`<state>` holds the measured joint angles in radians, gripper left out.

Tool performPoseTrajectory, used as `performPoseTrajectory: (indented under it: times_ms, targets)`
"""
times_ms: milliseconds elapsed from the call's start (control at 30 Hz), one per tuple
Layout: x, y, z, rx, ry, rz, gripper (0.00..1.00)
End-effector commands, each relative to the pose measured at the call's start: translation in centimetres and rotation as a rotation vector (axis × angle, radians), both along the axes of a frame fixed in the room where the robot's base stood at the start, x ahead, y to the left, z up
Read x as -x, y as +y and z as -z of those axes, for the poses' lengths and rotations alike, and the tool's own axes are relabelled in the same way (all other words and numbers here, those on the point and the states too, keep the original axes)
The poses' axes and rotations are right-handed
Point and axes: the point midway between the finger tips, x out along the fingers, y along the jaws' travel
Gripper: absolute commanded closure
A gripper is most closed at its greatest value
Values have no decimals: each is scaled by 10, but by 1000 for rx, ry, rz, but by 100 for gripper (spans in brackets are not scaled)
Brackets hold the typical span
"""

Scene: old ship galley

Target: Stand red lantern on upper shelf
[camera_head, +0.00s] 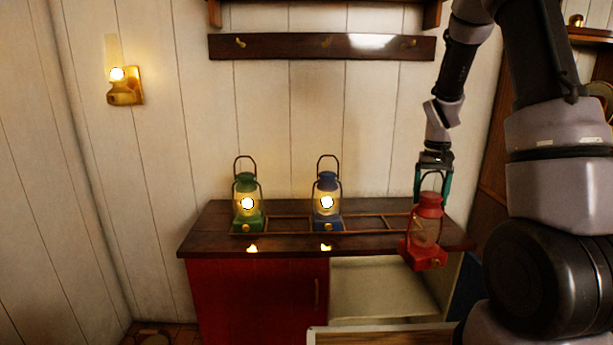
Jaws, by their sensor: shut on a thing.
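The red lantern (424,232) hangs below my gripper (433,182) at the right end of the counter, near its front edge. My gripper points down and is shut on the lantern at its top handle. The lantern is slightly tilted and unlit, and its base overlaps the counter's front edge in the picture. I cannot tell whether its base touches the counter. Above, the underside of a dark wooden shelf (330,3) shows at the top edge of the view; its top surface is out of view.
A lit green lantern (248,218) and a lit blue lantern (327,218) stand on the dark counter (205,238). A peg rail (285,47) is on the wall under the shelf. A wall lamp (122,88) glows at left. An open compartment (375,290) is below the counter.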

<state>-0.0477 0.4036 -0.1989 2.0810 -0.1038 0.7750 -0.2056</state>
Motion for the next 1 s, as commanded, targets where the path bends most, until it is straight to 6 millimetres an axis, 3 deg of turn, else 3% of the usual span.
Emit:
performPoseTrajectory:
  times_ms: [300,400,567,1000]
  targets:
    - [-14,43,73,-9,4,-154,100]
    - [-16,53,88,-13,0,-185,100]
    - [-17,59,98,-17,-3,-209,100]
    - [-17,60,99,-18,-3,-208,100]
